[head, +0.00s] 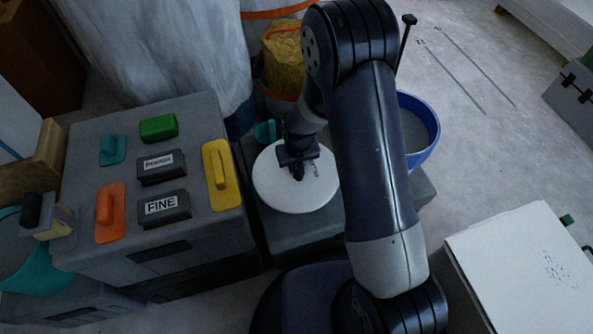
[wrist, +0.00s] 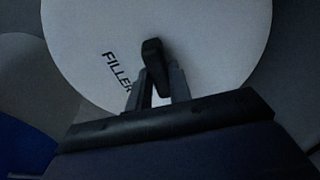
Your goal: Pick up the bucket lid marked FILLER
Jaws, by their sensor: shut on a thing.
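The bucket lid (head: 275,195) is a round white disc over the dark grey box in the middle of the head view. In the wrist view the lid (wrist: 205,40) fills the upper middle, with the word FILLER printed in black left of a dark knob (wrist: 152,52). My gripper (head: 298,172) is over the lid's middle. In the wrist view my gripper (wrist: 155,85) has its fingers on either side of the knob, shut on it. The head view does not show clearly whether the lid touches what is under it.
A grey case (head: 90,150) at left carries coloured blocks and dark blocks labelled FINE and another word. A blue bucket (head: 428,150) stands right of my arm. A white panel (head: 525,265) lies at lower right. A teal cup (head: 266,132) is behind the lid. Open floor lies at upper right.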

